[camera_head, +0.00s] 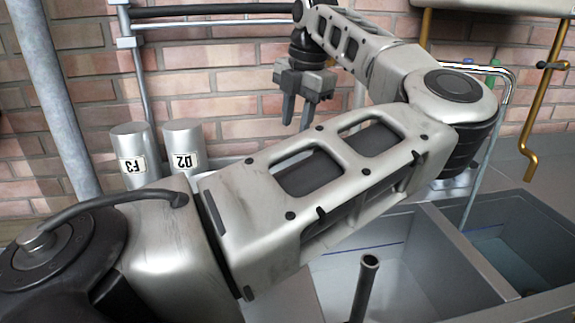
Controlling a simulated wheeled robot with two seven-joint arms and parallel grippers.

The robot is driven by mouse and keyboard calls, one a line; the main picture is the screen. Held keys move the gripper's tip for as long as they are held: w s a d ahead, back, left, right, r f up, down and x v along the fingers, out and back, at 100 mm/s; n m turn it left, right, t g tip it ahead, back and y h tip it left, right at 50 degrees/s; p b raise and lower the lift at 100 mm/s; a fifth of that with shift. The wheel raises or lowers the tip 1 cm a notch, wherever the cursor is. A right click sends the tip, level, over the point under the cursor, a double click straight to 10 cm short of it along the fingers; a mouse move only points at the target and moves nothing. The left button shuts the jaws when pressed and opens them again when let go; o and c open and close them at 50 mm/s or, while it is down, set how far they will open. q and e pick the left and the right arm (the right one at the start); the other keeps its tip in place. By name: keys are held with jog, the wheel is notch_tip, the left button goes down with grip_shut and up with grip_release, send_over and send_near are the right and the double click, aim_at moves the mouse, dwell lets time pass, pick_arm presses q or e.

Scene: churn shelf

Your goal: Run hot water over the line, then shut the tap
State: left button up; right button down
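A chrome tap pipe (510,78) curves down at the right, partly hidden behind my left arm's elbow. I cannot tell which thing is the line. My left gripper (298,118) points down in front of the brick wall, fingers apart and nothing between them. It is well left of the knobs. My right gripper is out of view.
Two metal canisters, F3 (130,152) and D2 (184,145), stand at the back left. A brass pipe (540,115) hangs at the far right. A dark upright tube (363,290) rises at the front of the sink. My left arm hides much of the middle.

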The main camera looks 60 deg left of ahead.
pick_arm(q)
jog(key=f, duration=0.4)
jog(key=a+f, duration=0.1)
jog(key=f, duration=0.3)
jog(key=a+f+p, duration=0.1)
jog(key=f, duration=0.2)
jog(key=shift+s+a+f, duration=0.2)
jog(key=shift+s+f, duration=0.1)
jog(key=shift+f, duration=0.1)
grip_shut()
jog(key=shift+a, duration=0.1)
